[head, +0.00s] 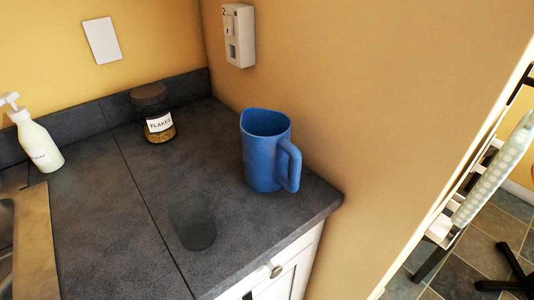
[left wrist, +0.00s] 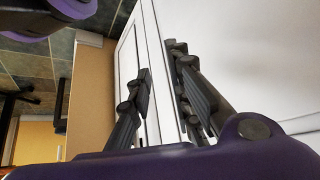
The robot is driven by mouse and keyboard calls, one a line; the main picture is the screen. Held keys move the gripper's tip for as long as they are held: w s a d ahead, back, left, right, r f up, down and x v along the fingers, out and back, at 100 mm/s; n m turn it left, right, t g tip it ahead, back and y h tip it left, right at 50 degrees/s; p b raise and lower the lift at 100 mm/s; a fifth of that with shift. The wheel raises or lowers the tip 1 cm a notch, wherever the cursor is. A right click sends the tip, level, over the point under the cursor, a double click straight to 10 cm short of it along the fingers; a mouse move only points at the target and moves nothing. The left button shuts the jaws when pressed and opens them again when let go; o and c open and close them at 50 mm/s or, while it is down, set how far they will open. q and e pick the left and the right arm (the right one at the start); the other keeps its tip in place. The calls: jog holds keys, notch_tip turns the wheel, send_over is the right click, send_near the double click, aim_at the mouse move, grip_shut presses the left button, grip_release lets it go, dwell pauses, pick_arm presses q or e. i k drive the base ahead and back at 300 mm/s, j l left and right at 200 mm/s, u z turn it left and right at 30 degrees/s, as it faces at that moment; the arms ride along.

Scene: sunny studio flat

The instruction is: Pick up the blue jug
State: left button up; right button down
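The blue jug (head: 265,152) stands upright on the dark grey counter (head: 100,235), near its right end and close to the yellow wall. Its handle is on the right side and its top is open. No gripper shows in the head view. In the left wrist view my left gripper (left wrist: 165,95) has its two dark fingers apart with nothing between them. It is beside white cabinet fronts, and the jug is not in that view. My right gripper is in neither view.
A jar labelled FLAKES (head: 155,115) stands behind and left of the jug. A white pump bottle (head: 37,140) is at the far left, beside the sink edge (head: 35,245). A white wall box (head: 238,36) hangs above.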

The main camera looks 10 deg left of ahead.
aim_at(267, 147)
jog(key=k+l+z, duration=0.1)
jog(key=l, duration=0.7)
jog(key=k+l, duration=0.1)
jog(key=l, duration=0.75)
jog(key=i+j, duration=0.35)
jog(key=j+z, duration=0.05)
